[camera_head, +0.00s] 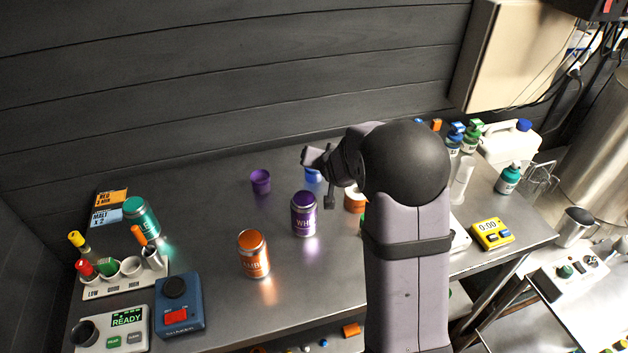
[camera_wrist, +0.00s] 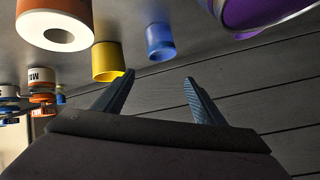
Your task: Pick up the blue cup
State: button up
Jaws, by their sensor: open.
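The blue cup (camera_head: 312,175) stands towards the back of the metal table, partly covered by my gripper in the head view. In the wrist view the blue cup (camera_wrist: 160,43) is whole, just beyond the space between the two fingertips. My gripper (camera_head: 317,182) is open and empty, with its fingers apart on either side of the cup's direction. In the wrist view the fingers (camera_wrist: 158,77) point towards the cup, with nothing between them. I cannot tell exactly how far the cup is from the tips.
A yellow cup (camera_wrist: 107,65) stands close beside the blue cup. A purple can (camera_head: 304,215) stands in front, and a purple cup (camera_head: 260,180) to the left. An orange can (camera_head: 253,255) is nearer. The dark plank wall (camera_head: 230,80) rises behind the table. Bare table lies between the purple cup and cans.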

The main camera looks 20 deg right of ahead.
jog(key=shift+w+a+f+n+t+y+b, duration=0.15)
jog(key=shift+w+f+n+t+y, duration=0.2)
jog(key=shift+w+f+n, duration=0.6)
jog(key=shift+w+f+n+t+y+b, duration=0.1)
jog(key=shift+w+f+n+t, duration=0.35)
jog(key=shift+w+f+n, duration=0.5)
jog(key=shift+w+a+f+n+t+y+b, duration=0.15)
jog(key=shift+w+f+n+t+y, duration=0.2)
jog(key=shift+w+f+n, duration=0.6)
jog(key=w+f, duration=0.1)
jog(key=f+p, duration=0.1)
jog(key=shift+w+d+f, duration=0.1)
jog(key=shift+w+f, duration=0.25)
jog(key=shift+f, duration=0.05)
jog(key=shift+x, duration=0.75)
jog(key=c, duration=1.2)
jog(key=shift+o, duration=0.2)
